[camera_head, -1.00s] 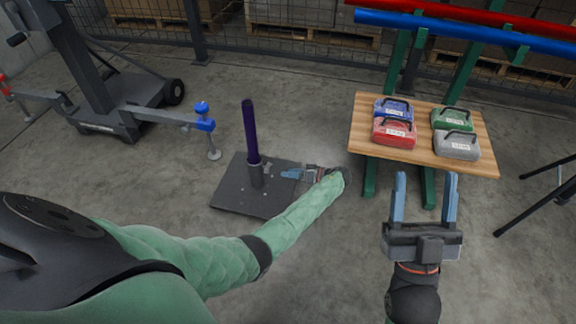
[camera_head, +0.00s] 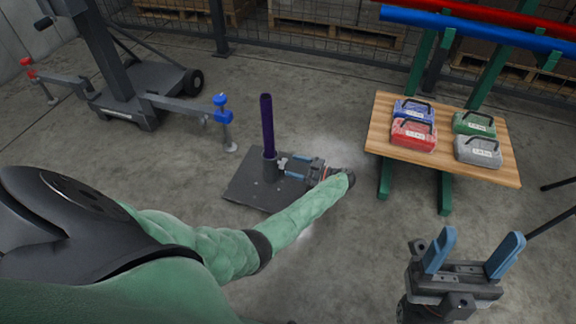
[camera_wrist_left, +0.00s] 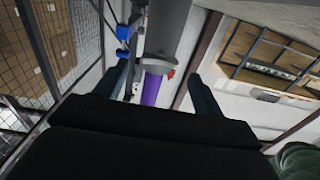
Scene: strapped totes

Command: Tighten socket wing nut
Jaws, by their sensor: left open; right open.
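The dark socket (camera_head: 270,172) stands on a dark square base plate (camera_head: 240,190) on the floor, with a purple pole (camera_head: 267,125) upright in it. The wing nut looks like a small grey piece on the socket's right side (camera_head: 281,163), too small to tell its angle. My left gripper (camera_head: 284,167) reaches in from the right, open, its fingertips close beside the wing nut; contact is unclear. The left wrist view shows its open fingers (camera_wrist_left: 160,82) on either side of the purple pole (camera_wrist_left: 153,92) and a grey collar (camera_wrist_left: 156,65). My right gripper (camera_head: 484,243) is open and empty at the lower right.
A wooden table (camera_head: 380,140) on green legs holds blue, red, green and grey cases. A dark wheeled stand (camera_head: 130,100) with a blue clamp (camera_head: 222,108) is at the left. Red and blue bars cross the upper right.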

